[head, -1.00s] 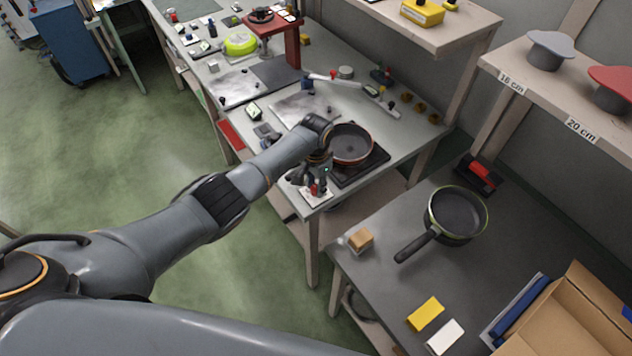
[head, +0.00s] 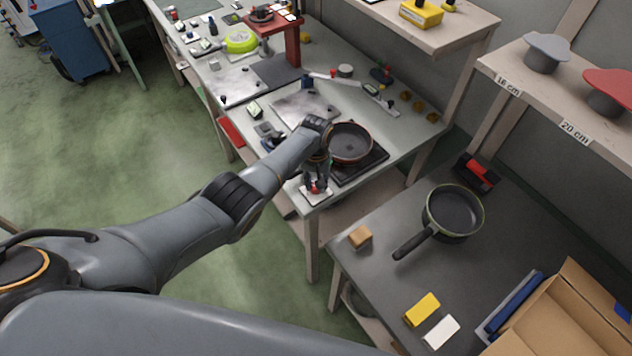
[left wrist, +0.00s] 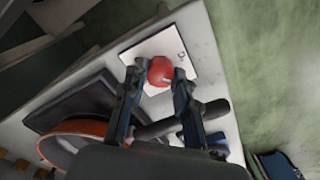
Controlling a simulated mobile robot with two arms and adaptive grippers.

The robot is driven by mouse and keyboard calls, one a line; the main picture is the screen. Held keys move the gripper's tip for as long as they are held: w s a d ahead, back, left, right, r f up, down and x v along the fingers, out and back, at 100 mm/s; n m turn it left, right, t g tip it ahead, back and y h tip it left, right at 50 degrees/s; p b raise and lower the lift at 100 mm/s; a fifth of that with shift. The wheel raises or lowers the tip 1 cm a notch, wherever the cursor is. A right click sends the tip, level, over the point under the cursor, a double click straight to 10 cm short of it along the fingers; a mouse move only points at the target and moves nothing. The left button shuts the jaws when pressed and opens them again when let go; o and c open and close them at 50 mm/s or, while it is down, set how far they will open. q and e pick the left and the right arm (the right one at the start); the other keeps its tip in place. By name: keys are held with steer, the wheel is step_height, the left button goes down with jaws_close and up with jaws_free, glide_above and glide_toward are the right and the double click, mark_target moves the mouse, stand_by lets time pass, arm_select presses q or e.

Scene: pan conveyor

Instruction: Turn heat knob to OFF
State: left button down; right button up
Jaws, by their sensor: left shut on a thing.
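The heat knob (left wrist: 160,71) is a round red knob on a white panel (left wrist: 154,46) with small dark marks. In the head view the white panel (head: 322,198) lies at the near corner of the workbench. My left gripper (left wrist: 157,76) has one finger on each side of the knob and is shut on it. In the head view my left gripper (head: 316,183) points down over the panel and partly hides the knob. I cannot read the knob's setting. My right gripper is not in view.
A pan (head: 348,144) with an orange-brown rim sits on a black hot plate (head: 374,164) right beside my gripper. Its dark handle (left wrist: 160,129) passes below the fingers in the wrist view. Another pan (head: 454,212) lies on the grey table at right, near an open cardboard box (head: 560,325).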

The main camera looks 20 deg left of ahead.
arm_select(q)
steer(key=shift+w+r, duration=0.1)
stand_by(0.4)
steer(key=c, duration=1.1)
jaws_free()
steer(key=shift+c, duration=0.2)
steer(key=shift+o, duration=0.6)
steer(key=shift+r, duration=0.1)
step_height(320, 180, up, 12)
